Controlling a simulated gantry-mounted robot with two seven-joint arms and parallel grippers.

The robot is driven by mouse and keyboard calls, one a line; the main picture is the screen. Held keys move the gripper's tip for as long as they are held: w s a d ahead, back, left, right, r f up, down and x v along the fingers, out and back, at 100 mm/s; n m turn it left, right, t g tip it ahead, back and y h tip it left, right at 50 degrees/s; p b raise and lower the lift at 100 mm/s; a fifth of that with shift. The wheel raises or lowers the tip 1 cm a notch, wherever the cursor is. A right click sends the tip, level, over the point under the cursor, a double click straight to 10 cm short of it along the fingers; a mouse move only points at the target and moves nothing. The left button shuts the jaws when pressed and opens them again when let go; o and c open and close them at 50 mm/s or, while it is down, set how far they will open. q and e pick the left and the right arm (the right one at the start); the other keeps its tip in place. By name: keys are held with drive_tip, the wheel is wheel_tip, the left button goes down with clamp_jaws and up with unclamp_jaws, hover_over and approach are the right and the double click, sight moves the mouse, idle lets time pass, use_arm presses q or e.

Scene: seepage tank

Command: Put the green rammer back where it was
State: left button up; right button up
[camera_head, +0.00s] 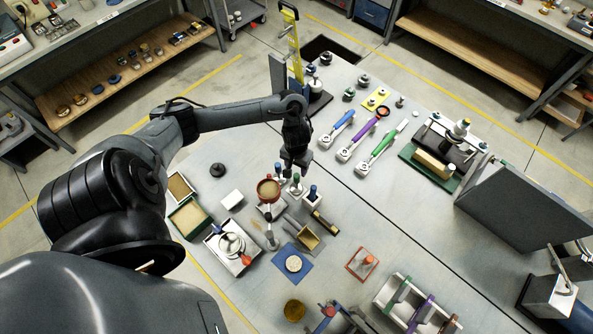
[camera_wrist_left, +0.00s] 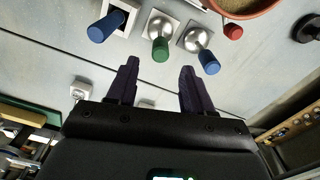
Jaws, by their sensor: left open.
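The green rammer (camera_head: 297,178) stands on the table between two blue-handled pieces, close under my left gripper (camera_head: 291,170). In the left wrist view its green handle (camera_wrist_left: 160,48) is just beyond and between the fingertips, with its round metal body over a pale square plate. My left gripper (camera_wrist_left: 159,76) is open and empty, its dark fingers apart, and the handle does not appear to be between them. I cannot tell whether the rammer sits in the plate or only on it. My right gripper is not in view.
A blue-handled piece (camera_wrist_left: 208,62) stands on one side of the rammer, and another (camera_wrist_left: 101,29) in a square frame on the other. A reddish bowl of sand (camera_head: 268,188) is close by. Several long tools, including a green-handled one (camera_head: 383,144), lie on the table's far side.

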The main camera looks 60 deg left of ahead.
use_arm(q)
drive_tip(key=shift+r, duration=0.6)
drive_tip(key=shift+d+r, duration=0.15)
drive_tip(key=shift+d, duration=0.05)
drive_tip(key=w+d+m+t+h, duration=0.15)
drive_tip(key=d+m+t, duration=0.45)
drive_tip(key=d, duration=1.3)
drive_tip(key=s+d+r+m+g+y, duration=0.1)
drive_tip(key=s+d+r+m+g, duration=0.1)
drive_tip(key=s+r, duration=0.7)
drive_tip(key=shift+s+r+m, duration=0.25)
drive_tip(key=shift+s+m, duration=0.25)
drive_tip(key=shift+s, duration=0.4)
